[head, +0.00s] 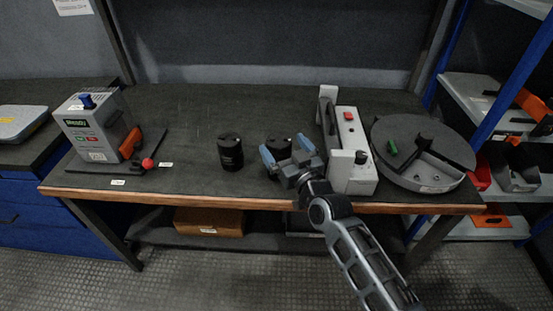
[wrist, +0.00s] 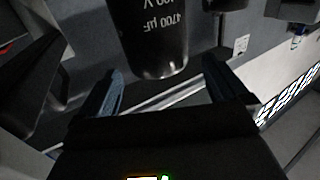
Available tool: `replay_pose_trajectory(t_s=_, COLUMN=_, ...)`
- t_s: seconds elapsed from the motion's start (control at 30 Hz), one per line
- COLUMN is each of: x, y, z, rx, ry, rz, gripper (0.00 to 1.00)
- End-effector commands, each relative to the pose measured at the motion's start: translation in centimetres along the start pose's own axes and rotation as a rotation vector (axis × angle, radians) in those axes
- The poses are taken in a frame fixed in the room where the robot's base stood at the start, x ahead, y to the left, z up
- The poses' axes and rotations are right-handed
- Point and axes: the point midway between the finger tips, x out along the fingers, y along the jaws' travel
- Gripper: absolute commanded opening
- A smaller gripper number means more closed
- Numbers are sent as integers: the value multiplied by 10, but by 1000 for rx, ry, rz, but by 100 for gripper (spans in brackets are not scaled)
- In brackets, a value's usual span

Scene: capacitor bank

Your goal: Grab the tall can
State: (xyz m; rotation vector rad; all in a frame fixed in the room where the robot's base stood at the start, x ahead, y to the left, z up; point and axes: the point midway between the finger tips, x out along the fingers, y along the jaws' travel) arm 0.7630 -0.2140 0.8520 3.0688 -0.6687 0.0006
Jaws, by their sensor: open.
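Two black cans stand on the dark workbench (head: 190,110). One black can (head: 230,152) stands clear, left of my gripper. The other black can (head: 279,142) is beyond my gripper, which hides part of it; I cannot tell which can is taller. My gripper (head: 287,149) is open and empty, its blue fingers apart. In the wrist view, a black can (wrist: 155,35) with white, upside-down lettering is ahead of and between the two fingers (wrist: 160,88), with a visible gap to them.
A grey tester box (head: 92,125) with an orange lever and a red ball stands at the left. A white fixture (head: 352,155) is close right of my gripper, beside a round grey tray (head: 435,170). Bench space left of the cans is clear.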

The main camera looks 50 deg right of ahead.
Motion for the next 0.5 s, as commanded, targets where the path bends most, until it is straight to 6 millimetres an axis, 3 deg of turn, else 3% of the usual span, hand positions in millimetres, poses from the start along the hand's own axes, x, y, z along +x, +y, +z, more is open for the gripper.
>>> replay_pose_trajectory(t_s=0.5, x=55, y=0, z=11, rx=0, ry=-1, rz=0, gripper=100)
